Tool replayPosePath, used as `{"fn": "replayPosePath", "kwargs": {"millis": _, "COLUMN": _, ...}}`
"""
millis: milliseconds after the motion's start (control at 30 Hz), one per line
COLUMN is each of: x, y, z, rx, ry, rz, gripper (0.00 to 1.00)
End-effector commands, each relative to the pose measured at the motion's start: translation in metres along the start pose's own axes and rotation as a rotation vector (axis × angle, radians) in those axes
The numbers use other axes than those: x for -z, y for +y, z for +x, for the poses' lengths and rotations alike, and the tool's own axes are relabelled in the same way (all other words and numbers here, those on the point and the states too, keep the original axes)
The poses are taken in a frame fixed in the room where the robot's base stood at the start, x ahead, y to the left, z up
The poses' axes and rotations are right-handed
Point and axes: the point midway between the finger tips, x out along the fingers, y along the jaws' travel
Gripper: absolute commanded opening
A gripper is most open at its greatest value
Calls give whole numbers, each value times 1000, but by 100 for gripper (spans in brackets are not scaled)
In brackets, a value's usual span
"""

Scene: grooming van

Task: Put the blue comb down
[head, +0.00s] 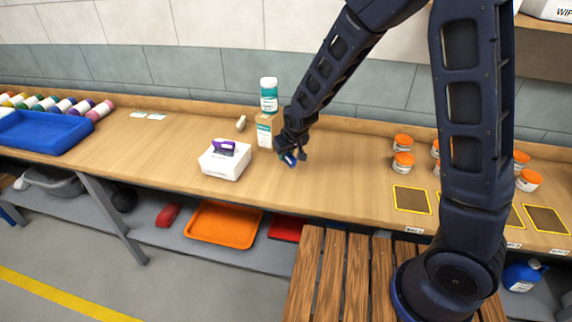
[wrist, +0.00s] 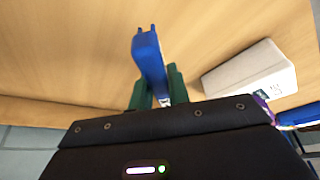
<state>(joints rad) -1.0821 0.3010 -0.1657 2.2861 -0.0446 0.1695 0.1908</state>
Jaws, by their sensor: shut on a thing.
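The blue comb (wrist: 148,57) is a long blue bar in the wrist view, with a small notch at its far end. My gripper (wrist: 154,92) is shut on it between its green fingers, and the comb sticks out past the fingertips over bare wood. In the head view my gripper (head: 292,152) is low over the wooden counter (head: 335,178), right of the white box. A bit of the blue comb (head: 289,159) shows below it. I cannot tell whether the comb touches the counter.
A white box (head: 224,165) with a purple item (head: 223,147) on it is left of my gripper. Orange-lidded jars (head: 403,163) stand at right. The counter between gripper and jars is clear.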

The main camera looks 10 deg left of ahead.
Motion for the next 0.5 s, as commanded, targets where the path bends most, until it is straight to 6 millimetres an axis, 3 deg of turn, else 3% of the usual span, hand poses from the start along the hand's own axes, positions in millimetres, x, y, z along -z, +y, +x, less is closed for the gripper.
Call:
{"fn": "replayPosePath", "kwargs": {"millis": 267, "x": -6, "y": 0, "z": 15, "rx": 0, "ry": -1, "rz": -1, "gripper": 0}}
{"fn": "replayPosePath", "kwargs": {"millis": 500, "x": -17, "y": 1, "z": 41, "rx": -1, "ry": -2, "rz": 0, "gripper": 0}}
